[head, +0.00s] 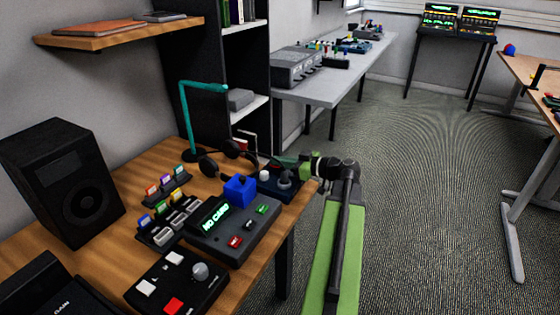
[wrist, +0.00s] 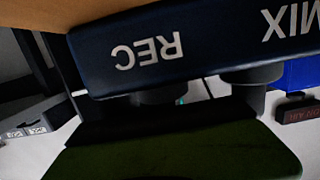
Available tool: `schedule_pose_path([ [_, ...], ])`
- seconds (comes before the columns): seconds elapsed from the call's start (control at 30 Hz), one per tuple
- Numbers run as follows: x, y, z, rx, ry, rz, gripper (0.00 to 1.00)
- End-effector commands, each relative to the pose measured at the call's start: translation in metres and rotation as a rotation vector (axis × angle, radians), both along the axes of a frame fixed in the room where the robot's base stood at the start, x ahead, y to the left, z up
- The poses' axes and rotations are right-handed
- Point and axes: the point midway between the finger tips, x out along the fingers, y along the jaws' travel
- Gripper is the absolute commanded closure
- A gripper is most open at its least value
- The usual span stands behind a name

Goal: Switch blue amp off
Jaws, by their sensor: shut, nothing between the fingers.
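A dark navy box (head: 270,192), the likely blue amp, sits at the right edge of the wooden desk with a pale knob (head: 264,175) and a grey knob (head: 285,183) on top. In the wrist view the navy panel (wrist: 210,42) fills the upper part, with REC and MIX lettering upside down. Two dark round knobs (wrist: 250,74) show along its lower edge. My gripper (head: 292,159) is shut and empty, just behind and beside the box. Its dark green body (wrist: 170,150) fills the bottom of the wrist view. I cannot tell whether it touches a knob; no on/off state is legible.
A grey console (head: 232,235) reading NO CARD, with a blue cube (head: 240,189), stands in front of the box. Headphones (head: 222,163) and a teal lamp (head: 188,115) are behind it. A black speaker (head: 68,182) is at left. Open floor (head: 430,190) lies right.

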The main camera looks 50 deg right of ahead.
Motion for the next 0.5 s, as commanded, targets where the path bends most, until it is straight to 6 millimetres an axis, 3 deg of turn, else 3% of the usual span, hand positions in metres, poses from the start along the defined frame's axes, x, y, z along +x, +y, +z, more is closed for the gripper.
schedule_pose_path([
  [0.23, 0.005, 0.003, 0.052, 0.0, -0.001, 0.005, 1.0],
  [0.5, -0.055, -0.015, 0.067, 0.0, -0.001, -0.001, 1.0],
])
